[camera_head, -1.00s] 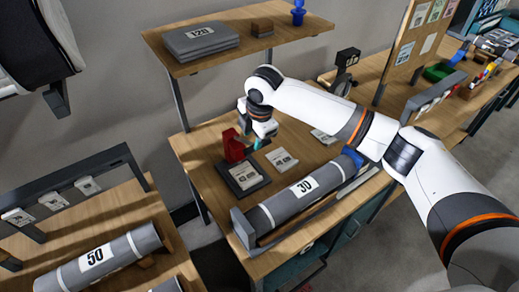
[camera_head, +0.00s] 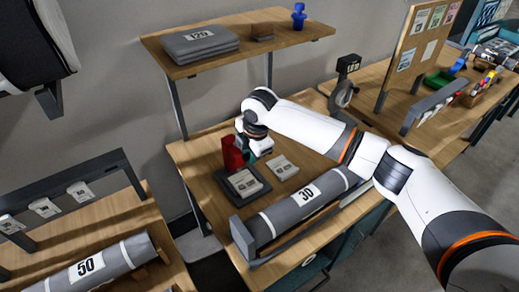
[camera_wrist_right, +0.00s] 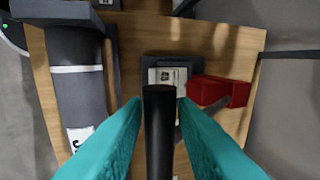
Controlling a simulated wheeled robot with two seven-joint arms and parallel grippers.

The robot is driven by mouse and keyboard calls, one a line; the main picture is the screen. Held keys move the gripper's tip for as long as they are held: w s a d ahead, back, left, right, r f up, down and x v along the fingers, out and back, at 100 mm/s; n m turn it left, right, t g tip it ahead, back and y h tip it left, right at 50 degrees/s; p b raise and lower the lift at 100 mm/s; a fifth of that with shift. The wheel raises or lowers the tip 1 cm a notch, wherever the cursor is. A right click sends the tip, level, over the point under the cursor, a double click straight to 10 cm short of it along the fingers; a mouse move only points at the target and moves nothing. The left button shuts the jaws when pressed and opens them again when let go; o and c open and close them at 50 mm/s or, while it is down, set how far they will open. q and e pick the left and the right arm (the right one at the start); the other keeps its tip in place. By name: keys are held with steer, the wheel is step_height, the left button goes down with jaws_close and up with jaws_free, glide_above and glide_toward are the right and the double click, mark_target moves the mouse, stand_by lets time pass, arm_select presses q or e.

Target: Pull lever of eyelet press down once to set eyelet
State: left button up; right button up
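The red eyelet press (camera_head: 231,153) stands on the table with its dark base (camera_head: 262,190). Its red body (camera_wrist_right: 220,90) also shows right of centre in the right wrist view. My right gripper (camera_head: 250,158) is low beside the press in the head view. In the right wrist view its teal fingers (camera_wrist_right: 159,102) lie close along both sides of the black lever handle (camera_wrist_right: 159,130) and appear shut on it. A labelled card (camera_head: 245,182) lies on the press base. Any eyelet is too small to see. My left gripper is not in view.
A grey roll marked 30 (camera_head: 280,216) lies in a rack in front of the press. Another card (camera_head: 282,167) lies right of the press. A shelf (camera_head: 290,36) with grey stacked sheets (camera_head: 202,42) stands above and behind. Bare tabletop lies left of the press.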

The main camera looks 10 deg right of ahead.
steer(key=shift+c, duration=1.2)
